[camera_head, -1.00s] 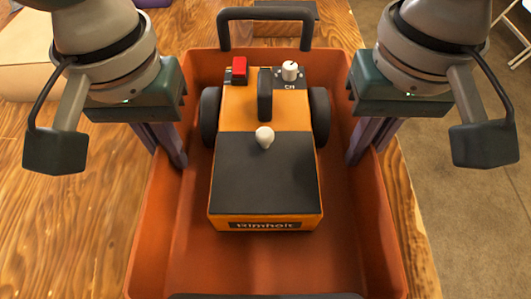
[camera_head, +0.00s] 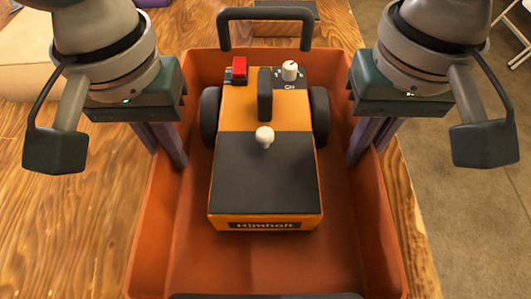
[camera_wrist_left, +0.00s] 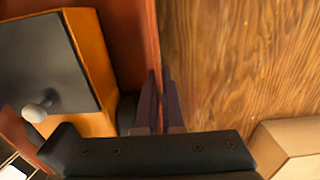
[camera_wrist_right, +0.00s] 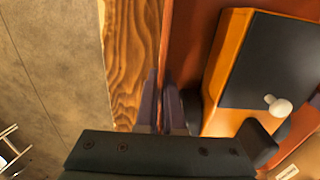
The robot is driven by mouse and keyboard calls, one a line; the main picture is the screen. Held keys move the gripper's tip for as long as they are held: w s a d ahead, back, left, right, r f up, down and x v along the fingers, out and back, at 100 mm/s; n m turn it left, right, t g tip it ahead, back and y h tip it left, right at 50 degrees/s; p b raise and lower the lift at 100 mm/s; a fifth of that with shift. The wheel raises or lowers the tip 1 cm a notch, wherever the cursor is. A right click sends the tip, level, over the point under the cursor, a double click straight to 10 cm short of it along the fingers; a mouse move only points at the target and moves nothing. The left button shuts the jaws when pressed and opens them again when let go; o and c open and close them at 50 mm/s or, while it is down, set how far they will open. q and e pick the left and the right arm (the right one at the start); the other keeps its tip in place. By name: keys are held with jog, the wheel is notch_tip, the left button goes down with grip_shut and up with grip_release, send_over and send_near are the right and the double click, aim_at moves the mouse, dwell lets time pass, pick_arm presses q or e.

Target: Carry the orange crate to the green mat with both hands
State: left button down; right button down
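The orange crate (camera_head: 335,270) stands on the wooden table, with an orange and black machine (camera_head: 265,175) inside it. My left gripper (camera_head: 172,150) is at the crate's left wall, with one finger on each side of the rim; in the left wrist view the fingers (camera_wrist_left: 160,85) are close together on the wall. My right gripper (camera_head: 362,150) is at the right wall in the same way, and its fingers (camera_wrist_right: 158,85) are close together on the rim in the right wrist view. Both look shut on the walls. No green mat is in view.
The wooden table (camera_head: 60,230) has free room left of the crate. Its right edge runs close beside the crate, with grey floor (camera_head: 440,200) beyond. A beige box (camera_head: 25,60) lies at the back left. A dark bar handle (camera_head: 265,13) rises at the crate's far end.

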pick_arm(q)
jog(key=shift+r, duration=0.15)
pick_arm(e)
jog(key=shift+r, duration=0.15)
